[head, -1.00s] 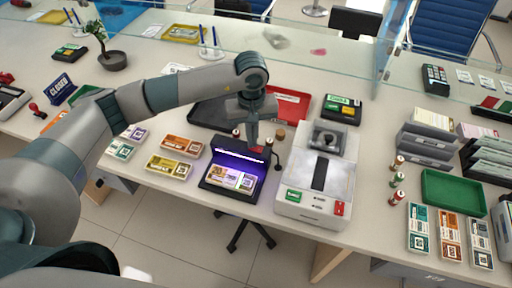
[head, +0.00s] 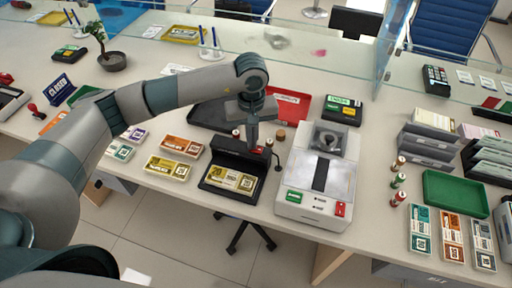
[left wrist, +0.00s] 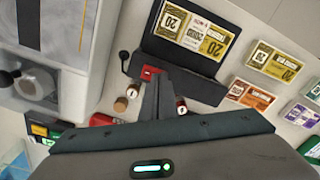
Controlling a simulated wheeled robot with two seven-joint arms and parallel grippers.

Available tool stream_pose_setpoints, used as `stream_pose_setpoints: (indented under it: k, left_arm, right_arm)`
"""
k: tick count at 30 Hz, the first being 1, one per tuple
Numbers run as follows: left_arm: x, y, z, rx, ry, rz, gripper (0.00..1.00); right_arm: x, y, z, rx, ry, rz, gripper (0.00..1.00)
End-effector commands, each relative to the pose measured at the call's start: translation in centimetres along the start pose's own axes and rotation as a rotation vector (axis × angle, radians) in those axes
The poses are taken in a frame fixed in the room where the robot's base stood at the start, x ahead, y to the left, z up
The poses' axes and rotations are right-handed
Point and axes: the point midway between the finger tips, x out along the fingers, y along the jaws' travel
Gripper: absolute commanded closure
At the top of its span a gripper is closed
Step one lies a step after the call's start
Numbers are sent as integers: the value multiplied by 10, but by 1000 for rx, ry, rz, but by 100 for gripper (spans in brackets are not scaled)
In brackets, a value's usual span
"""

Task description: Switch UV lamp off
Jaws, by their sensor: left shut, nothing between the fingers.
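The UV lamp (head: 238,150) is a black stand with a hood over a yellow banknote bundle (head: 232,178) on its base. No violet glow shows under the hood. My left gripper (head: 252,143) is shut and empty, with its tips at the right end of the lamp's hood. In the left wrist view the lamp (left wrist: 185,55) is upside down, and a red switch (left wrist: 150,72) shows right at the tips of my gripper (left wrist: 158,82). Whether the tips touch the switch, I cannot tell. My right gripper is not in view.
A white counting machine (head: 318,185) stands close to the right of the lamp. Banknote bundles (head: 168,167) lie to its left. Small stamps or bottles and a black tray (head: 207,112) are behind it. A glass screen (head: 330,65) runs across the back.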

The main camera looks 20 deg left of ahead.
Motion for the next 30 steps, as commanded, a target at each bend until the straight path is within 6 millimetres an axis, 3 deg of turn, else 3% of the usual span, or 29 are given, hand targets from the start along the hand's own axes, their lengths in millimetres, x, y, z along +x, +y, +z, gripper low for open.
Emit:
stream_pose_setpoints:
  k: [30]
  left_arm:
    - [-65, 0, 0, 0, 1, 0, 100]
  right_arm:
    - [-11, 0, -1, 0, 0, 0, 100]
